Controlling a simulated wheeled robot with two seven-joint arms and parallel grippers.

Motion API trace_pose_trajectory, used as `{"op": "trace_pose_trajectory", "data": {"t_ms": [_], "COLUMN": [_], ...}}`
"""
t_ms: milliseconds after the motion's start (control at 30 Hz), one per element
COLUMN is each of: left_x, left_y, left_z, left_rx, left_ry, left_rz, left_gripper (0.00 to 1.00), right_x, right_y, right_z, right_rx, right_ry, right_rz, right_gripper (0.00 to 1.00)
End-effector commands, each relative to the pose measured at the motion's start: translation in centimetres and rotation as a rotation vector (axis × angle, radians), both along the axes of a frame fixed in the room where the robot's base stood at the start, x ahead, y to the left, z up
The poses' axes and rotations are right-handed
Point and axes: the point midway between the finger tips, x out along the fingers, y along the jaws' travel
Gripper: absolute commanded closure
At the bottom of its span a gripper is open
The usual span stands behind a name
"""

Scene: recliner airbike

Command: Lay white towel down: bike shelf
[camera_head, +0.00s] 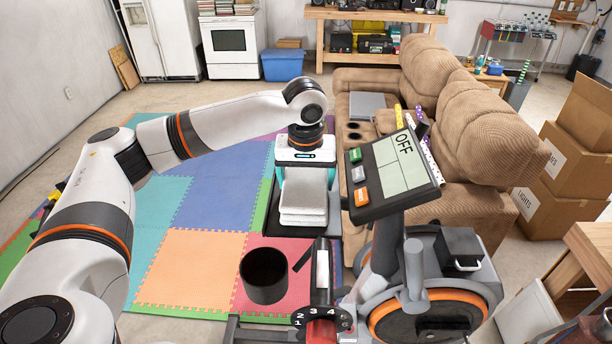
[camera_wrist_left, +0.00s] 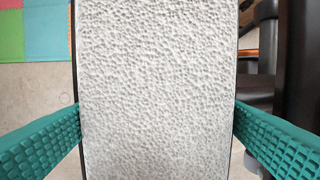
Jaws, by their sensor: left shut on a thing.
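A white folded towel (camera_head: 303,200) with a bumpy weave is in my left gripper (camera_head: 304,178). In the left wrist view the towel (camera_wrist_left: 158,60) fills the middle, between the teal ridged fingers of the gripper (camera_wrist_left: 158,115). The exercise bike (camera_head: 425,285) stands at the lower right of the head view, its console (camera_head: 393,172) reading OFF. Dark edges show beside the towel, just behind the bike's front parts; the towel hides most of what is under it, and I cannot tell whether it touches anything. My right gripper is not in view.
A black cup-like holder (camera_head: 264,276) and a numbered dial (camera_head: 322,319) are on the near side of the towel. A brown recliner sofa (camera_head: 440,100) stands behind the bike. Coloured foam mats (camera_head: 187,262) cover the floor at left. Cardboard boxes (camera_head: 568,160) stand at right.

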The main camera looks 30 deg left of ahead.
Motion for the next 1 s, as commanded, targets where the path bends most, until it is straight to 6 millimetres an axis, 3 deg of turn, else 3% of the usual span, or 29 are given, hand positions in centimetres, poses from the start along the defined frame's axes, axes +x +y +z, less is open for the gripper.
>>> {"op": "trace_pose_trajectory", "data": {"t_ms": [33, 100, 467, 800, 1000], "left_x": [0.0, 0.0, 0.0, -0.9, -1.4], "left_y": [0.0, 0.0, -0.2, -0.7, -0.9], "left_z": [0.0, 0.0, 0.9, 7.6, 11.1], "left_rx": [0.0, 0.0, -0.002, -0.002, 0.001], "left_ry": [-0.001, -0.001, -0.004, -0.006, -0.003], "left_rz": [0.0, 0.0, -0.001, -0.002, 0.0], "left_gripper": [0.11, 0.0, 0.0, 0.0, 0.0], "right_x": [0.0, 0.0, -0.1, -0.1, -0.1], "right_y": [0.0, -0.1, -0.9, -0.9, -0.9], "right_z": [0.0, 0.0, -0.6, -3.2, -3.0], "right_rx": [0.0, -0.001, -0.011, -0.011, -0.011], "right_ry": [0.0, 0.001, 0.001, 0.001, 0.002], "right_rz": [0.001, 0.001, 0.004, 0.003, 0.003], "right_gripper": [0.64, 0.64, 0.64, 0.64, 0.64]}}
